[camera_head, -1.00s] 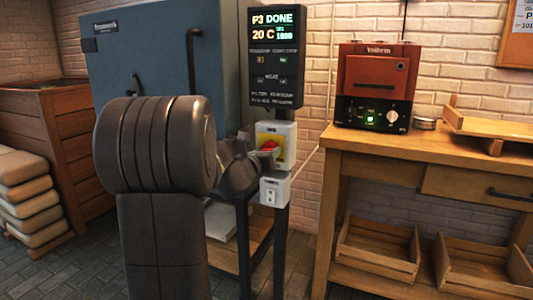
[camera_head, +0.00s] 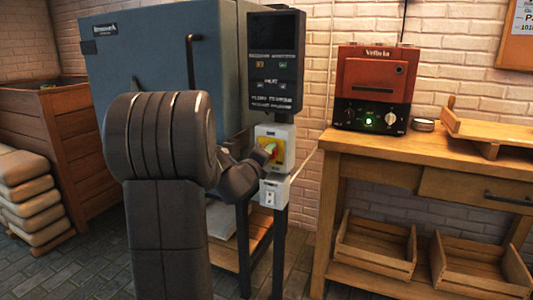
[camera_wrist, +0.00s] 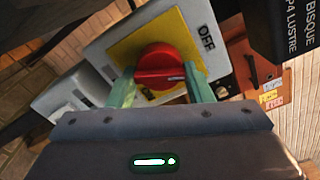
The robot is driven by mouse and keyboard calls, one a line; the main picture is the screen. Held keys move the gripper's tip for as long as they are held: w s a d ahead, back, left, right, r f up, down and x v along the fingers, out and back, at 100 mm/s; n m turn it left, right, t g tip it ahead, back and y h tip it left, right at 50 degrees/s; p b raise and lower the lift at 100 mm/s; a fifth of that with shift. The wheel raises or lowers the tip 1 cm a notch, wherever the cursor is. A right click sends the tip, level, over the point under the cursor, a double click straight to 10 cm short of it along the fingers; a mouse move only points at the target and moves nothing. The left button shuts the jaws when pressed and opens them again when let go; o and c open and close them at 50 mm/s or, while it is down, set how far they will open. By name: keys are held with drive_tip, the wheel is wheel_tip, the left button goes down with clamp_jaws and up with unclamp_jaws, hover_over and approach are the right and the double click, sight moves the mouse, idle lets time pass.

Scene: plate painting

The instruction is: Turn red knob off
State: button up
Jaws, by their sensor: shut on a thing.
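The red knob (camera_wrist: 160,62) sits on a yellow plate (camera_wrist: 188,48) on a white switch box (camera_wrist: 102,58), with "OFF" printed on the plate's surround at the upper right. The knob's bar lies nearly level in the wrist view, its white mark towards the right. My gripper (camera_wrist: 161,84) is shut on the knob, one pale green finger on each side. In the head view my gripper (camera_head: 268,151) reaches the switch box (camera_head: 283,133) below a dark display panel (camera_head: 276,60). There my gripper mostly hides the knob.
A blue kiln-like cabinet (camera_head: 150,60) stands behind my arm. A white socket box (camera_head: 272,190) is just below the switch box. A wooden bench (camera_head: 385,145) with a small red oven (camera_head: 374,85) stands to the right.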

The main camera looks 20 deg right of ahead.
drive_tip(key=n+p, duration=0.2)
drive_tip(key=n, duration=0.2)
drive_tip(key=shift+n, duration=0.7)
drive_tip(key=o, duration=1)
drive_tip(key=shift+c, duration=0.2)
drive_tip(key=p+v, duration=0.1)
drive_tip(key=v, duration=1.3)
drive_tip(key=shift+d, duration=0.1)
drive_tip(key=x, duration=1.3)
drive_tip(key=shift+w+d+b, duration=0.3)
drive_tip(key=shift+b, duration=0.1)
